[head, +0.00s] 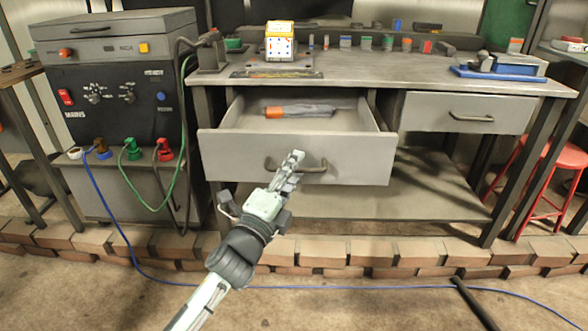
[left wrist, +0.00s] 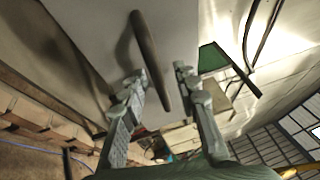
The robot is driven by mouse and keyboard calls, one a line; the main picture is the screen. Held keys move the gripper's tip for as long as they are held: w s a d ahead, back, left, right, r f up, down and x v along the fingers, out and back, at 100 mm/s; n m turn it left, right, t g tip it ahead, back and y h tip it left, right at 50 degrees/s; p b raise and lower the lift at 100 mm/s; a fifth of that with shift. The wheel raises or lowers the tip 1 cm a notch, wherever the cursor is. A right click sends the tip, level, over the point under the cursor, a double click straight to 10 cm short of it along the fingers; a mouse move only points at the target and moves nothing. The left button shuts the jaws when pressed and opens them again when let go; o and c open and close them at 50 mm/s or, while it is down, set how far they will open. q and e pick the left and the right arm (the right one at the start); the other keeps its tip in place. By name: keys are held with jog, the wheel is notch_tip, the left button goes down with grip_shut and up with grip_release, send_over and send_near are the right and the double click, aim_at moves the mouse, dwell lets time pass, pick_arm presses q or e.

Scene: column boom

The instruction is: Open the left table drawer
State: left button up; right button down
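The left table drawer (head: 235,155) is pulled out from the workbench, and its inside shows. An orange-and-grey tool (head: 300,111) lies in it. The drawer's curved dark handle (head: 316,169) is on the front panel, partly covered by my left gripper (head: 293,160) in the head view. In the left wrist view, my left gripper (left wrist: 160,85) has its two fingers apart, with the handle bar (left wrist: 148,50) running between them. I cannot tell whether a finger touches the bar. My right gripper is not in view.
The right drawer (head: 430,112) is shut. A grey power unit (head: 110,85) with plugged cables stands left of the workbench (head: 400,72). A low brick edging (head: 350,250) runs in front, with a blue cable on the floor. A red stool (head: 545,165) stands right.

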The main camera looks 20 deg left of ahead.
pick_arm(q)
jog(key=shift+s, duration=0.1)
jog(key=v, duration=1.2)
